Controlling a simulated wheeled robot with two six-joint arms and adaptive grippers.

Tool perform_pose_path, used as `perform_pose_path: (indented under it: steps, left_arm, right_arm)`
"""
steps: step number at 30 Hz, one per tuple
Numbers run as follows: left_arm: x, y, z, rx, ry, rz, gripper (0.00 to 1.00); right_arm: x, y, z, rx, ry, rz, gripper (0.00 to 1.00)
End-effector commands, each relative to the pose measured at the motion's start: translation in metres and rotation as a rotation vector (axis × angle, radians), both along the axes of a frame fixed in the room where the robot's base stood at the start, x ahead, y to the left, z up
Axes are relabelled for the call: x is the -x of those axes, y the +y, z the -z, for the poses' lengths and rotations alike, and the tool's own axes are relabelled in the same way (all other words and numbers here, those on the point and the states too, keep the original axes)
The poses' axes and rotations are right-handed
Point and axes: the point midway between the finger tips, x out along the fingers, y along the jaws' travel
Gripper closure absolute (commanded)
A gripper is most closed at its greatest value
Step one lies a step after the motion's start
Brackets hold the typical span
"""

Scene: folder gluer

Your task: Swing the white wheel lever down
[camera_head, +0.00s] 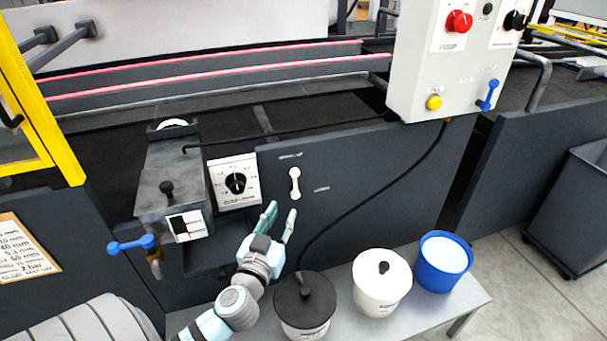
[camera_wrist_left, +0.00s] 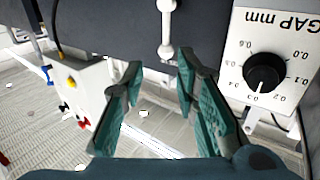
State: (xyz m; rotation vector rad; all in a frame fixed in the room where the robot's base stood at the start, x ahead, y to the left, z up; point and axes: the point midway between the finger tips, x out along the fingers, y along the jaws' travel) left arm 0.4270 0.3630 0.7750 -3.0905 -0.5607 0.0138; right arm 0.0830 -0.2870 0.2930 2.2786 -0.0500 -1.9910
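The white wheel lever (camera_head: 295,184) is a small dumbbell-shaped handle standing upright on the dark front panel of the machine. Small labels sit above it and to its right, too small to read. My left gripper (camera_head: 281,216) is just below and slightly left of the lever in the head view, its teal fingers spread and empty. In the left wrist view the lever (camera_wrist_left: 167,30) shows beyond the fingertips, between the open fingers (camera_wrist_left: 160,68) and apart from them. My right gripper is not in view.
A GAP dial plate (camera_head: 236,183) is left of the lever. A black cable (camera_head: 385,185) hangs to its right. Below are a black-lidded pot (camera_head: 304,300), a white pot (camera_head: 381,285) and a blue pot (camera_head: 443,262) on a grey bench (camera_head: 430,313). A control box (camera_head: 455,60) hangs upper right.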

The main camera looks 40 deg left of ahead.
Motion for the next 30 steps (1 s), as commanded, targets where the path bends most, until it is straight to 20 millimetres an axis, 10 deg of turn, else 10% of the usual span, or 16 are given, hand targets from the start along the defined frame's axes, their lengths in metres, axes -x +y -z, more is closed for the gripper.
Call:
perform_pose_path:
  steps: [15, 30]
  left_arm:
    - [-0.107, 0.053, 0.002, -0.002, 0.002, -0.021, 0.72]
    - [-0.123, 0.057, 0.002, 0.0, 0.003, -0.016, 0.82]
  right_arm:
    - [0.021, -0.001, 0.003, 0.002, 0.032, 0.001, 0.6]
    - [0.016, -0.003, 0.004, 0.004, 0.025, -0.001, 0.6]
